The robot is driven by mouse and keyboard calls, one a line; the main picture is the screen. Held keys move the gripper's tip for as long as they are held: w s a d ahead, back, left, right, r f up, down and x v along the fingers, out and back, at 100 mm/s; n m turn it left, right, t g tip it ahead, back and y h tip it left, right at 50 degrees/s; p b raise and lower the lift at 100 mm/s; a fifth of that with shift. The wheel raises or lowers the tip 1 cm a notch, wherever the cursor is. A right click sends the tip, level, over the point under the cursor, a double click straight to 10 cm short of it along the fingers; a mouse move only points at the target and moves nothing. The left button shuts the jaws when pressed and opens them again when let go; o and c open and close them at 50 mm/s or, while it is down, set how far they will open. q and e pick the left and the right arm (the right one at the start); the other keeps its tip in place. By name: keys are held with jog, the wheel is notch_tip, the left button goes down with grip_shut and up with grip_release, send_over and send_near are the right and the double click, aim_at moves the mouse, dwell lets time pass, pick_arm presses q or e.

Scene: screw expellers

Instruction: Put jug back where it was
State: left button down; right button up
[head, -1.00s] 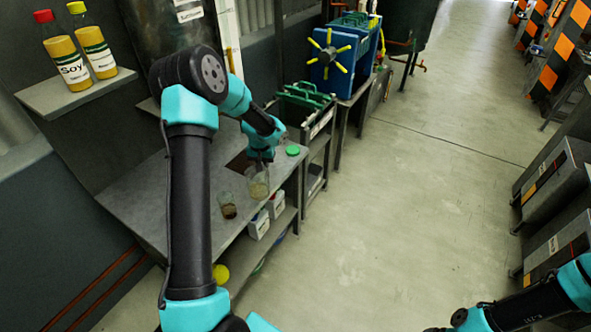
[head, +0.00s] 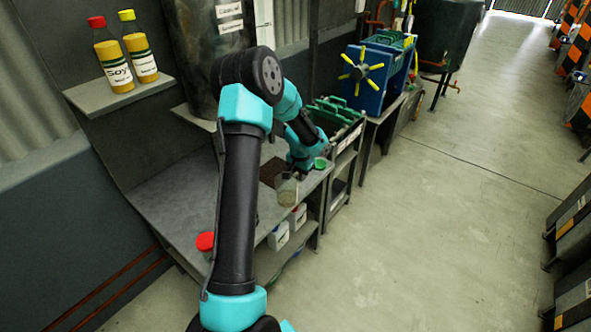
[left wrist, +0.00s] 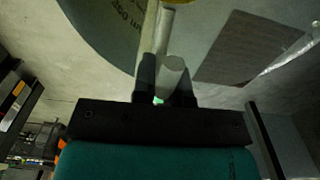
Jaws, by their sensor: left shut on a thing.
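The clear glass jug (head: 287,191), with pale contents, is near the front right edge of the grey bench (head: 178,195). My left gripper (head: 297,172) is just behind it in the head view and is shut on it. In the left wrist view, the fingers (left wrist: 166,92) close around a pale, rounded part that looks like the jug's handle. I cannot tell whether the jug's base touches the bench. My right gripper is out of view.
Green-handled bins (head: 335,112) stand beyond the bench. A red-capped container (head: 206,242) is at lower left. Sauce bottles (head: 112,60) stand on a wall shelf.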

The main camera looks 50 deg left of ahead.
pick_arm(q)
jog(key=w+a+f, duration=0.1)
jog(key=w+a, duration=0.8)
jog(key=a, duration=0.1)
jog(key=shift+w+a+f, duration=0.15)
jog(key=shift+w+a, duration=0.1)
jog(key=shift+w+a+f, duration=0.1)
jog(key=shift+f, duration=0.8)
jog(key=shift+w+a+f, duration=0.1)
jog(key=shift+f, duration=0.8)
jog(key=shift+f, duration=0.1)
jog(key=c, duration=1.6)
grip_release()
jog(key=o, duration=0.5)
jog(key=shift+c, duration=0.2)
